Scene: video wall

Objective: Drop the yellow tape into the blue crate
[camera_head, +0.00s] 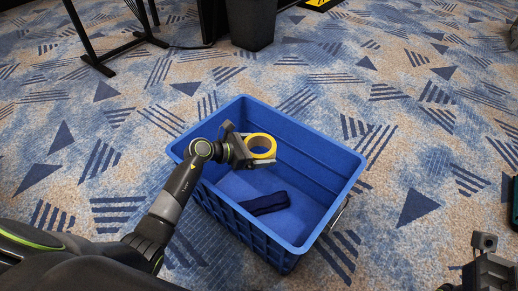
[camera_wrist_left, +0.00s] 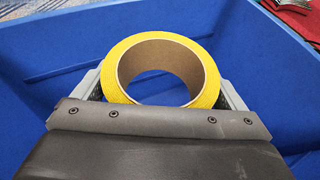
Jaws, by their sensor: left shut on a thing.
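The yellow tape (camera_head: 262,146) is a roll with a brown cardboard core. My left gripper (camera_head: 258,150) is shut on it and holds it over the open blue crate (camera_head: 318,161). In the left wrist view the tape (camera_wrist_left: 112,70) sits between the two fingers of the left gripper (camera_wrist_left: 162,88), with the blue crate's walls (camera_wrist_left: 40,75) around and below. The crate stands on the carpet in the middle of the head view. My right gripper (camera_head: 484,262) shows only in part at the lower right edge, and its jaws are not clear.
A dark strap-like item (camera_head: 264,203) lies on the crate floor. A dark bin (camera_head: 251,22) and black metal legs (camera_head: 100,58) stand at the back. The patterned carpet (camera_head: 420,110) right of the crate is largely clear.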

